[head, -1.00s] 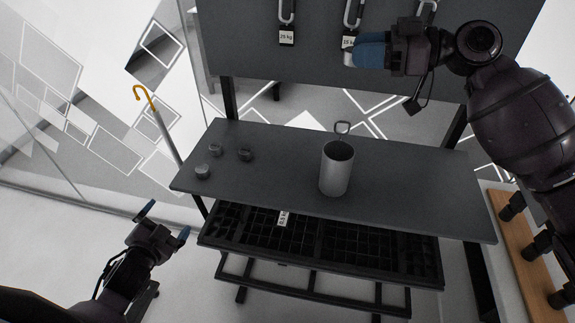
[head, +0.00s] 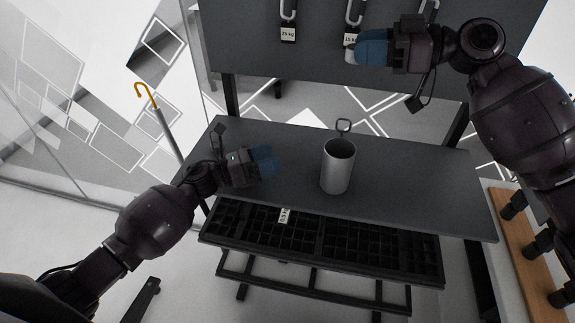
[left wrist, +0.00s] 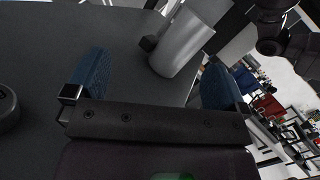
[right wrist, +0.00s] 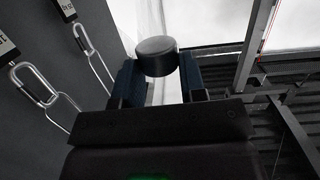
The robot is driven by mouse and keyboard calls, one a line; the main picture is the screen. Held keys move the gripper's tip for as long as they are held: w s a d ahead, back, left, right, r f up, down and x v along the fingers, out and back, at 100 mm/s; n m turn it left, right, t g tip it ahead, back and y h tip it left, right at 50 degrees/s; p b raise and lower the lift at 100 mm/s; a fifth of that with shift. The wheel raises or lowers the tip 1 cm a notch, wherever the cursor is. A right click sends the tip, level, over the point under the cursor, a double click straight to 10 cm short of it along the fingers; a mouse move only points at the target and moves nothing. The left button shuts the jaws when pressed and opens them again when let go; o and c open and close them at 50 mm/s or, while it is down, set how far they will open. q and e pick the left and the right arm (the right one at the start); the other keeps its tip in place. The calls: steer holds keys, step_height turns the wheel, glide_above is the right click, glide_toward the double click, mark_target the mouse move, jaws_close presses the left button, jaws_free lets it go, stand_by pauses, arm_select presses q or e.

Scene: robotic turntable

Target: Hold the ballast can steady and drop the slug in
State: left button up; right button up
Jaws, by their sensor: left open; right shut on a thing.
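The ballast can (head: 338,168), an open-topped grey metal cylinder, stands upright on the dark table; it also shows in the left wrist view (left wrist: 182,42). My left gripper (head: 265,161) is open over the table to the left of the can, apart from it; in the left wrist view its fingers (left wrist: 155,85) are spread with nothing between them. My right gripper (head: 369,48) is shut on a slug, a short dark cylinder (right wrist: 156,57) between its fingertips, held high above and behind the can. The other slugs are mostly hidden by my left arm; one (left wrist: 7,108) shows beside the left gripper.
The table (head: 420,190) is clear right of the can. A dark board (head: 240,40) with hanging weights (head: 288,34) rises at the back. A gridded rack (head: 380,255) sits below; a yellow-handled cane (head: 158,115) leans left.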

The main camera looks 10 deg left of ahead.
mark_target(338, 165)
arm_select(q)
steer(key=d+m+g, duration=0.1)
steer(key=m+g, duration=0.1)
steer(key=d+f+m+g, duration=0.1)
steer(key=d+m, duration=0.1)
steer(key=m, duration=0.1)
steer(key=d+m+g+h, duration=0.1)
steer(key=d+m+g, duration=0.1)
steer(key=m, duration=0.1)
steer(key=shift+f+g, duration=0.15)
steer(key=shift+g, duration=0.15)
steer(key=x, duration=1.2)
steer(key=shift+s, duration=0.1)
steer(key=shift+c, duration=0.5)
steer(key=c, duration=0.6)
arm_select(e)
step_height(338, 165, down, 13)
stand_by(0.4)
steer(key=o, duration=1.1)
